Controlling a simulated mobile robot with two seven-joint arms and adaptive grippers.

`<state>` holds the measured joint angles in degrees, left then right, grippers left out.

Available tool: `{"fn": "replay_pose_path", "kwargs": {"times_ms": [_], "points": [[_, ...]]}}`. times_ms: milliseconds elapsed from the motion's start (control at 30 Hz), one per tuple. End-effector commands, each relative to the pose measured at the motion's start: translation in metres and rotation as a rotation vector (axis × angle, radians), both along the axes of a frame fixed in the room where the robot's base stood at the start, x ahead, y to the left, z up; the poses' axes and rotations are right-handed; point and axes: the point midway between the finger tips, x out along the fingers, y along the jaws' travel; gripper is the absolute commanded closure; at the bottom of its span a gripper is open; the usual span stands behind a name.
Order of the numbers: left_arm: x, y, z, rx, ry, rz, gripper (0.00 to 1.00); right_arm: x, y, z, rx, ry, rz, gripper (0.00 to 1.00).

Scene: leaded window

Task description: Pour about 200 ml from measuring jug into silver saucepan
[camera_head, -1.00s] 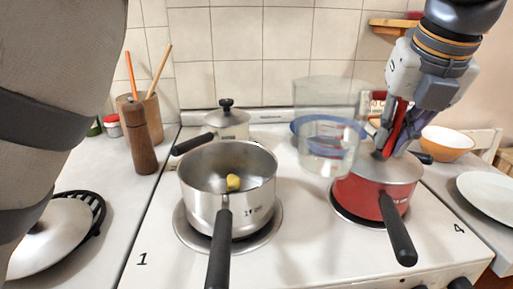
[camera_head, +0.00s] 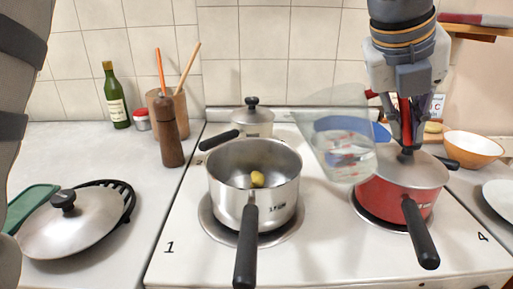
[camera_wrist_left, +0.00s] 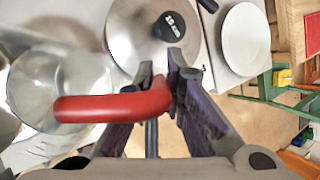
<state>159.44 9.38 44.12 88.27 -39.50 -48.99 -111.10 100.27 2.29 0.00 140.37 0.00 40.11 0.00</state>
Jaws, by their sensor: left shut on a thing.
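The silver saucepan (camera_head: 228,200) stands open on the left front burner, its black handle toward me. A small yellow lump (camera_head: 257,179) lies inside. My left gripper (camera_head: 405,138) is shut on the red handle of the clear measuring jug (camera_head: 347,157); the handle shows between the fingers (camera_wrist_left: 162,78) in the left wrist view. The jug (camera_wrist_left: 62,85) holds clear liquid and is tilted, its mouth leaning up and left toward the saucepan. It is in the air to the right of the pan. I see no stream falling. My right gripper is not in view.
A red saucepan (camera_head: 385,204) with a lid stands right below my gripper. A lidded pot (camera_head: 255,122) is behind the silver pan. A pepper mill (camera_head: 170,135), a green bottle (camera_head: 117,100) and a lidded pan (camera_head: 75,222) are left; an orange bowl (camera_head: 472,148) is right.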

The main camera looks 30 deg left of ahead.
Motion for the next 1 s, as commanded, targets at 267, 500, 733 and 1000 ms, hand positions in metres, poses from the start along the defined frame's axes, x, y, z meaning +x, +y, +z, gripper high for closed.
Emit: {"fn": "replay_pose_path", "kwargs": {"times_ms": [267,500,733,1000], "points": [[-0.007,0.02,0.014,-0.17,-0.057,0.0,1.0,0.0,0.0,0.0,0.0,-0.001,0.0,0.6],[-0.012,0.032,0.024,-0.305,-0.104,-0.002,1.0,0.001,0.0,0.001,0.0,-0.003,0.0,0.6],[-0.013,0.038,0.027,-0.378,-0.127,-0.002,1.0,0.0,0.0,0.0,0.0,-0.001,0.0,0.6],[-0.013,0.041,0.029,-0.425,-0.141,-0.002,1.0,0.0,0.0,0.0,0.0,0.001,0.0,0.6]]}}
